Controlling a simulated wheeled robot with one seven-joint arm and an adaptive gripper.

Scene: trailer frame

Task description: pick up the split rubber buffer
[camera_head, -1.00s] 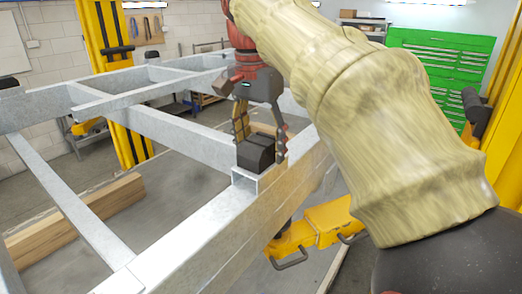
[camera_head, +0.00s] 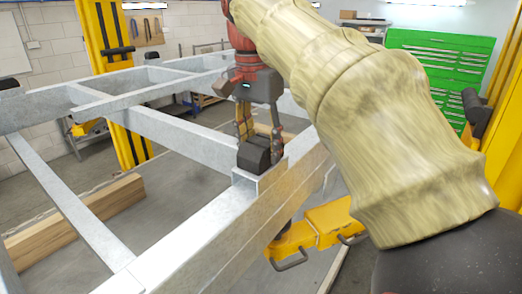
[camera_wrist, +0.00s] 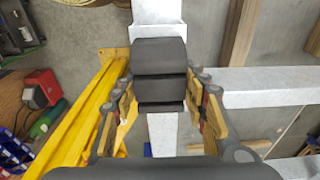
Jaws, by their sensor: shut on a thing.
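The split rubber buffer (camera_head: 255,155) is a black block with a rounded top on the metal beam of the trailer frame (camera_head: 205,222). In the wrist view the buffer (camera_wrist: 160,58) shows a dark groove across it. My gripper (camera_head: 261,140) comes down on it from above. In the wrist view my gripper's fingers (camera_wrist: 161,105) stand one on each side of the buffer's near part, closed in on it. The buffer appears to be still at the beam's surface; its underside is hidden.
Yellow lift posts (camera_head: 118,80) and a yellow lift arm (camera_head: 318,228) stand around the frame. Crossbeams (camera_head: 65,190) run to the left. Wooden beams (camera_head: 75,215) lie on the floor. A green tool cabinet (camera_head: 440,68) is at the back right.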

